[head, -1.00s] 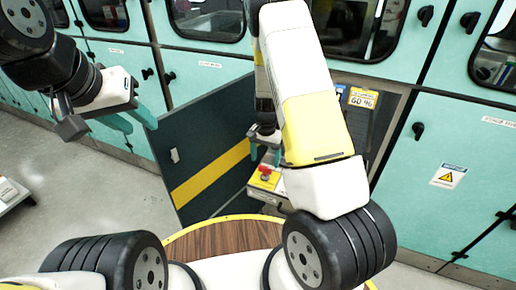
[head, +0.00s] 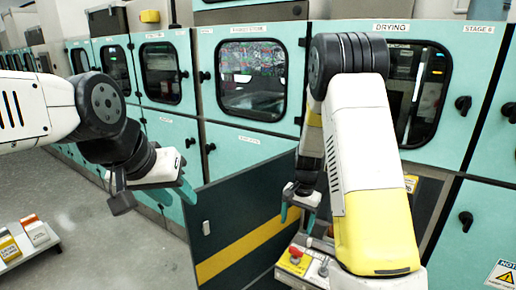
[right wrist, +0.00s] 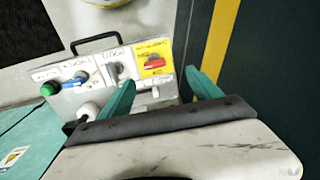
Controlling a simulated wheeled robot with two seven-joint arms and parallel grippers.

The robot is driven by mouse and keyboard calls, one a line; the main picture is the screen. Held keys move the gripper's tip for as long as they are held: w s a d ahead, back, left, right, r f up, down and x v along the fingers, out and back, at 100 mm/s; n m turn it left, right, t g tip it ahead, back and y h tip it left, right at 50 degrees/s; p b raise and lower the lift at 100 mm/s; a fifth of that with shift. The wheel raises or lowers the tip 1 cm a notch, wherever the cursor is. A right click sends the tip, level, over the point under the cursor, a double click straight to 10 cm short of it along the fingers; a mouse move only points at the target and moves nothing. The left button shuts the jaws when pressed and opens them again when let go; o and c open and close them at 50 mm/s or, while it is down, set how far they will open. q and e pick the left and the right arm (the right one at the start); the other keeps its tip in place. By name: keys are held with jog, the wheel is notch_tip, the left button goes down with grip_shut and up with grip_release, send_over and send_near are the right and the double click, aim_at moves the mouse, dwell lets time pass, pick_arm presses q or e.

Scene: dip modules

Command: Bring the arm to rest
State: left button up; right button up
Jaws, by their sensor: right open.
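My right gripper (head: 298,210) hangs at the middle of the head view, below the white and yellow arm. In the right wrist view its teal fingers (right wrist: 160,92) are spread apart with nothing between them. Beyond them is a control box (right wrist: 118,66) with a green button, knobs and a red switch on a yellow plate. The box also shows in the head view (head: 312,274), below the gripper. My left gripper (head: 186,182) is at the left, over the floor, its teal fingers apart and apparently empty.
A dark door panel with a yellow stripe (head: 240,240) stands open close to both grippers. Teal cabinets (head: 235,150) with windows and black knobs line the back. A low white stand with small labelled blocks (head: 28,240) is at the far left. Grey floor (head: 120,250) is clear.

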jog(key=s+a+r+n+t+y, duration=0.15)
jog(key=s+r, duration=0.25)
jog(key=r, duration=0.5)
jog(key=s+r+n+t+y, duration=0.1)
jog(key=s+r+n, duration=0.1)
jog(key=s+r, duration=0.5)
jog(key=s+r+n+t, duration=0.3)
jog(key=s+r, duration=0.8)
jog(key=s, duration=0.1)
jog(key=shift+d+r+h, duration=0.15)
jog(key=shift+d+h, duration=0.1)
jog(key=shift+h, duration=0.2)
jog(key=shift+n, duration=0.25)
